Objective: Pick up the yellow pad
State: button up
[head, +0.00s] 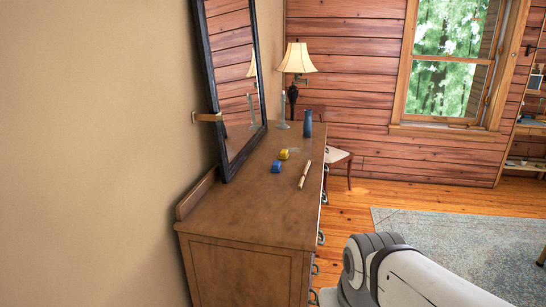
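A small yellow object (284,154), which looks like the yellow pad, lies on top of the brown wooden dresser (225,215), towards its far half. It is too small to make out in detail. A small blue object (276,166) sits close to it on the near side. White and grey links of my arm show at the lower right, beside the dresser's front. My gripper is not in view.
A cream-and-dark stick-like item (304,175) lies near the dresser's front edge. A blue vase (307,123) and a clear, slender item (282,112) stand farther back. A framed mirror (238,90) rises behind the dresser. The near dresser top is bare.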

aim_at(284, 155)
jog(key=z, duration=1.4)
jog(key=i, duration=3.6)
jog(key=u, duration=2.3)
